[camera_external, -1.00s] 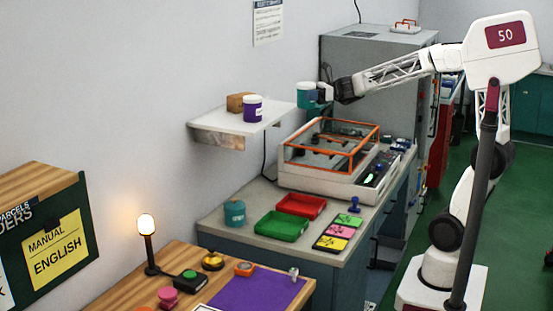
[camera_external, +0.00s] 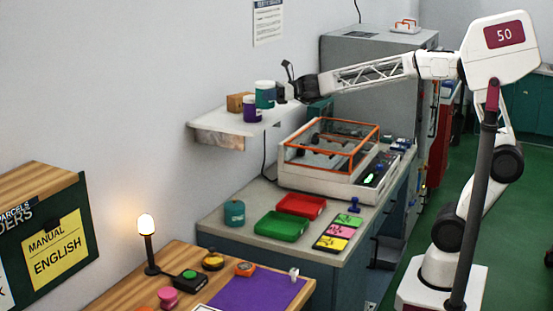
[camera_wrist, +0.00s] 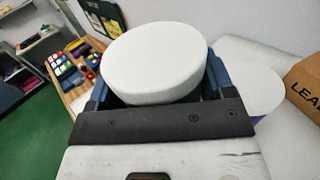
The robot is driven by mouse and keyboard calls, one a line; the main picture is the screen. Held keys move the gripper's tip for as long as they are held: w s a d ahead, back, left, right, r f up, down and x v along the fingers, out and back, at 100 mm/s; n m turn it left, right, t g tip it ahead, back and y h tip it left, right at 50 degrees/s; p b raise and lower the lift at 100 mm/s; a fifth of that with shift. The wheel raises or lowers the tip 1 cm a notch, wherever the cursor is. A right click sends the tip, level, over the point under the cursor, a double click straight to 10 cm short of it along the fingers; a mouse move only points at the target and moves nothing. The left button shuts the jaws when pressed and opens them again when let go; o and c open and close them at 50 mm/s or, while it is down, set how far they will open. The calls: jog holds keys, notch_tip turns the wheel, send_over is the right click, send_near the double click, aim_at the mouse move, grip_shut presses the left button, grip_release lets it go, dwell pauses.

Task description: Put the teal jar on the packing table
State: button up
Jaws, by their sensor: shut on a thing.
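The teal jar (camera_external: 265,94), with a white lid, is in my gripper (camera_external: 280,92) at the right end of the wall shelf (camera_external: 222,124). It is upright; I cannot tell whether its base touches the shelf. In the wrist view the jar's round white lid (camera_wrist: 155,62) fills the space between the two fingers and hides its body. A wooden table (camera_external: 125,292) with a purple mat (camera_external: 258,290) stands at the front; no label on it marks it as the packing table.
A purple jar (camera_external: 252,109) and a cardboard box (camera_external: 240,102) stand close beside the held jar on the shelf. Below are an orange-framed machine (camera_external: 330,155), red and green trays (camera_external: 281,226), and a teal canister (camera_external: 234,213). A lit lamp (camera_external: 147,235) rises from the wooden table.

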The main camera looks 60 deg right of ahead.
jog(key=w+a+r, duration=0.2)
jog(key=a, duration=2.2)
jog(key=s+a, duration=0.4)
jog(key=a, duration=0.5)
jog(key=s+a+h, duration=0.1)
jog(key=s+a, duration=0.4)
jog(key=a, duration=0.5)
jog(key=shift+a+f+m+t, duration=0.25)
jog(key=shift+m+t, duration=0.15)
jog(key=shift+s, duration=0.1)
jog(key=w+d, duration=0.4)
jog(key=d, duration=0.1)
jog(key=shift+w+d, duration=0.2)
jog(key=shift+w, duration=0.05)
